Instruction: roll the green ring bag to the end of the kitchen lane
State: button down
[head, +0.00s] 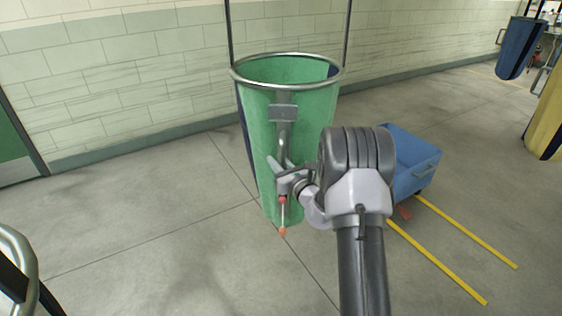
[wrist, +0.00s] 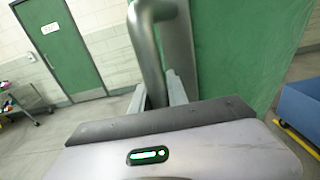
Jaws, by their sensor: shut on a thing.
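The green ring bag (head: 308,113) hangs upright from a metal ring (head: 287,86) in the middle of the head view, its lower end near the floor. A dark blue strip runs down its side. A curved grey metal handle (head: 283,130) is fixed to its front. My gripper (head: 287,180) is at the lower part of this handle and shut on it. In the wrist view the handle (wrist: 147,45) runs down between the fingers (wrist: 160,92), and the green bag (wrist: 245,50) fills the right. My arm hides part of the bag's lower right side.
A blue cart (head: 412,165) stands close right of the bag, by yellow floor lines (head: 455,232). A dark blue bag (head: 517,48) and a yellow bag (head: 548,115) hang farther right. A metal ring (head: 18,250) shows at lower left. The floor left of the bag is clear toward a green door (wrist: 60,45).

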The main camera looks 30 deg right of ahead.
jog(key=shift+w+a, duration=0.15)
jog(key=shift+a, duration=0.25)
jog(key=c, duration=1.6)
grip_release()
jog(key=shift+w+a, duration=0.1)
jog(key=shift+a, duration=0.15)
jog(key=shift+o, duration=0.2)
jog(key=shift+a, duration=0.2)
jog(key=shift+d, duration=0.15)
jog(key=shift+d, duration=0.1)
jog(key=s+p, duration=0.2)
jog(key=s, duration=1.5)
jog(key=shift+s+d, duration=0.15)
jog(key=shift+s, duration=0.05)
